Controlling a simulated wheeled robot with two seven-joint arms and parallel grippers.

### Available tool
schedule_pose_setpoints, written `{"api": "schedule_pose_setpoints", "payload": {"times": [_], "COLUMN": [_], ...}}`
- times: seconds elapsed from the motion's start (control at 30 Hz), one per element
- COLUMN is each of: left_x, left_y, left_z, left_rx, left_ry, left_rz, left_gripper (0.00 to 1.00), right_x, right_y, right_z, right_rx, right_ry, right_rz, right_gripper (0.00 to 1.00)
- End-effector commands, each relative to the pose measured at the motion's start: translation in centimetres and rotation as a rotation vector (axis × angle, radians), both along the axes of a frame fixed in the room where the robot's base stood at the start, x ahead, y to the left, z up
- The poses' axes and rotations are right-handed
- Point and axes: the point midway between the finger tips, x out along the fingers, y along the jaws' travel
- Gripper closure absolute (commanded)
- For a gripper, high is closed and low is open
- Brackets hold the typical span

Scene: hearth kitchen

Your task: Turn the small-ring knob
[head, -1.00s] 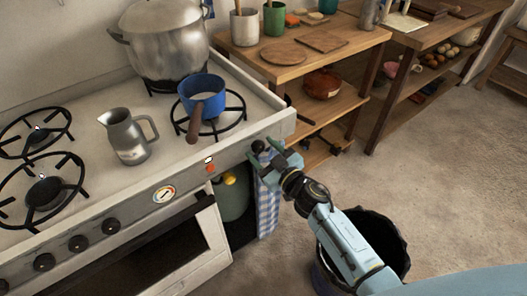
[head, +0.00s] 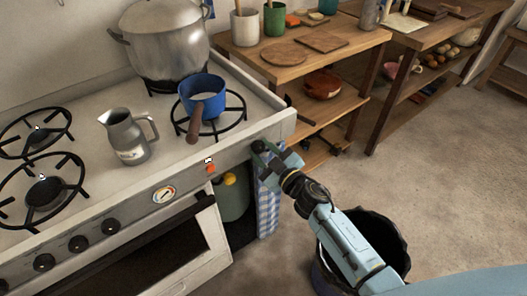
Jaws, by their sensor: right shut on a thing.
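The small-ring knob (head: 257,146) is a dark knob at the right end of the stove's front panel, partly hidden by my gripper. My right gripper (head: 264,154) is shut on it, its arm coming in from the lower right. The small ring (head: 236,116) at the stove's right front carries a blue saucepan (head: 203,100) with a brown handle. My left gripper is not in view.
The stove (head: 90,130) also holds a big steel pot (head: 165,45) and a metal jug (head: 126,140). More knobs (head: 78,243) line the panel at left. A checked towel (head: 268,205) hangs below my gripper. A dark bin (head: 385,235) stands under my arm.

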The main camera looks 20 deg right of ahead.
Motion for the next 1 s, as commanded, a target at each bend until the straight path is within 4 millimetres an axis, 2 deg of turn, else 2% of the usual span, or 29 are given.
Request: {"api": "schedule_pose_setpoints", "payload": {"times": [0.6,1.0], "left_x": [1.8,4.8], "left_y": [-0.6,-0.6], "left_z": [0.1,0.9], "left_rx": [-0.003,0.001], "left_ry": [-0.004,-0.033], "left_rz": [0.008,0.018], "left_gripper": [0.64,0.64], "right_x": [-0.1,-0.1], "right_y": [0.1,0.1], "right_z": [-0.3,-0.3], "right_rx": [-0.547,-0.826], "right_ry": [-0.197,-0.299], "right_rz": [0.000,0.002], "right_gripper": [0.88,0.88]}}
